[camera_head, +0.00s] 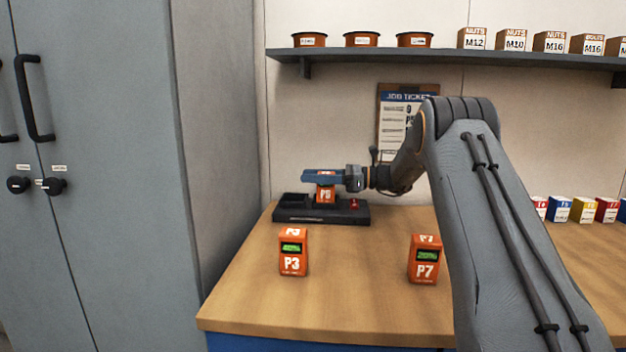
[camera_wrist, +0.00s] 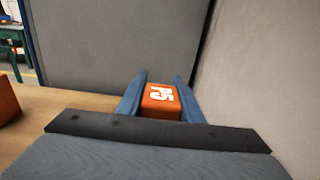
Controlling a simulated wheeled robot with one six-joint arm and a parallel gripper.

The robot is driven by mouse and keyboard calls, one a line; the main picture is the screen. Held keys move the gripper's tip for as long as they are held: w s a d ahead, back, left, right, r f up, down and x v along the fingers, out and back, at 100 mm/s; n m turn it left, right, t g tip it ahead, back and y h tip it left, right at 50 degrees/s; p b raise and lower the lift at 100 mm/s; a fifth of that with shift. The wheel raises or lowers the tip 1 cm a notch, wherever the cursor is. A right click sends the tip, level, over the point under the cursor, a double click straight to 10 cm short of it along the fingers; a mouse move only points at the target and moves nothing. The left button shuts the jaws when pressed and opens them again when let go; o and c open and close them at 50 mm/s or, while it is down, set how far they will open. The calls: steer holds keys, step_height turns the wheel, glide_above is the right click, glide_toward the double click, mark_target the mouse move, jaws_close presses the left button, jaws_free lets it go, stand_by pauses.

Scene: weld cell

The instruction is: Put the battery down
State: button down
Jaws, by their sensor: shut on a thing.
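My gripper (camera_head: 322,177) is shut on the orange battery P5 (camera_head: 325,195), held upright below the blue fingers. The wrist view shows the top of battery P5 (camera_wrist: 160,100) between the two fingers (camera_wrist: 160,76). The battery is over the dark charging dock (camera_head: 295,216) at the back left of the bench. I cannot tell whether its base touches the dock. A small red light (camera_head: 354,204) shows on the dock's right part, and the dock's left part looks empty.
Battery P3 (camera_head: 293,254) and battery P7 (camera_head: 424,262) stand on the wooden bench (camera_head: 350,305) in front of the dock, with clear bench between them. A grey cabinet (camera_head: 110,150) is at left. A shelf (camera_head: 440,57) with bins and boxes runs above.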

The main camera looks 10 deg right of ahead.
steer(key=shift+f, duration=0.3)
steer(key=shift+f, duration=0.15)
steer(key=c, duration=1.3)
jaws_free()
steer(key=shift+o, duration=0.2)
steer(key=b+v, duration=0.1)
steer(key=v, duration=1.1)
